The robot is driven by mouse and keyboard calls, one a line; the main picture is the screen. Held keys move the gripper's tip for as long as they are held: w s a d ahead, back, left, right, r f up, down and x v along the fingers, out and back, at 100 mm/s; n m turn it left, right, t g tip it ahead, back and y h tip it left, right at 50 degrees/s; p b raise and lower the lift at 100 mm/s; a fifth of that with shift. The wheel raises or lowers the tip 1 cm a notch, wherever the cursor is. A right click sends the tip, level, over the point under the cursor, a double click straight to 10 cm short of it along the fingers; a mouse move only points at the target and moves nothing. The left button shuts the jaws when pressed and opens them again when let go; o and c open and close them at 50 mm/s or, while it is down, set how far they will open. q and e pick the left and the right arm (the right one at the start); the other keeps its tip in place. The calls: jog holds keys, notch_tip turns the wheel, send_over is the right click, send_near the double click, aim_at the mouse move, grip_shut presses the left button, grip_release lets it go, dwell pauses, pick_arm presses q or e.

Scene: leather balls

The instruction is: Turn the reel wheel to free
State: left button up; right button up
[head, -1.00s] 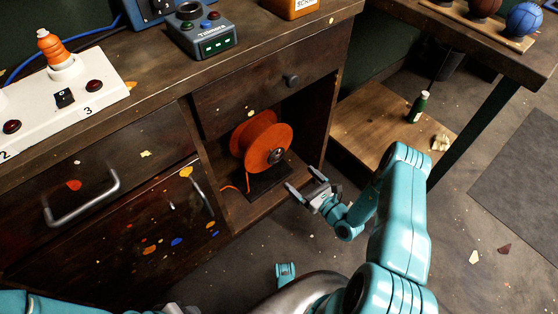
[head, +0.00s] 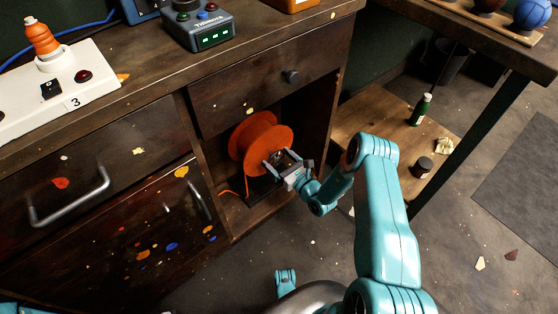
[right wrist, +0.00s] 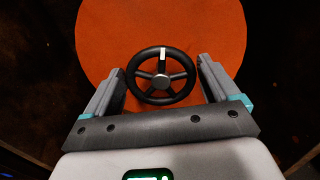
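The orange reel (head: 255,140) stands in the open bay of the dark wooden bench, its round face turned toward my right arm. In the right wrist view the reel's disc (right wrist: 160,25) fills the background. A black spoked wheel (right wrist: 161,80) with a grey hub and a white mark at the top of its rim sits in front of the disc's middle. My right gripper (head: 278,158) is at the reel's face. Its fingers (right wrist: 161,68) are apart, one on each side of the wheel, close to the rim; contact cannot be told.
A drawer (head: 270,80) is shut above the bay, and the bay's side walls flank the reel. A power strip (head: 60,95) and a control box (head: 200,25) stand on the bench top. A low wooden shelf (head: 375,130) lies to the right.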

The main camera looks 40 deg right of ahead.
jog(key=c, duration=0.5)
jog(key=shift+n+p, duration=0.4)
jog(key=shift+n, duration=0.6)
jog(key=shift+c, duration=0.2)
jog(key=shift+a+n, duration=0.1)
jog(key=shift+n, duration=0.6)
jog(key=o, duration=0.9)
jog(key=s+p, duration=0.1)
jog(key=s, duration=0.4)
jog(key=s+d+p, duration=0.1)
jog(key=s+p, duration=0.1)
jog(key=s, duration=0.4)
jog(key=s+p, duration=0.1)
jog(key=s, duration=0.4)
jog(key=shift+s+d, duration=0.15)
jog(key=shift+s, duration=0.05)
